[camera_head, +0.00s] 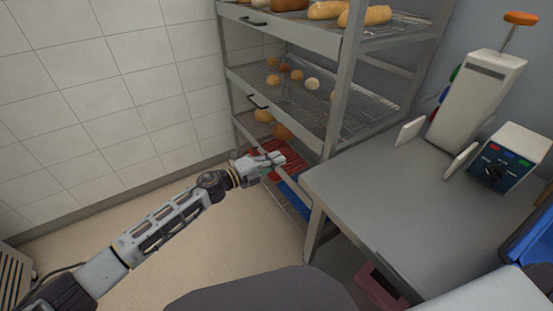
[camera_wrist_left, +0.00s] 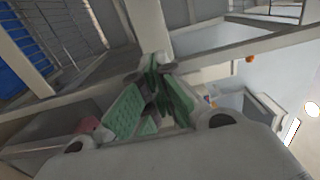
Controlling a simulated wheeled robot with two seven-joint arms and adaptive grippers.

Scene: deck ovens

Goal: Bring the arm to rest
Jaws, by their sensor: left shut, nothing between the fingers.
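My left arm reaches in from the lower left in the head view. Its gripper (camera_head: 268,164) is in front of the rack's lower part, left of the grey table. In the left wrist view the green-padded fingers of the left gripper (camera_wrist_left: 157,68) come together at their tips with nothing between them. I cannot tell whether the gripper touches the rack. My right gripper does not show in either view.
A metal rack (camera_head: 343,82) holds breads and rolls on wire shelves. A grey table (camera_head: 385,190) at right carries a white machine (camera_head: 478,95) and a control box (camera_head: 507,158). A blue crate (camera_head: 535,240) is at the right edge. The floor (camera_head: 215,245) around my left arm is clear.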

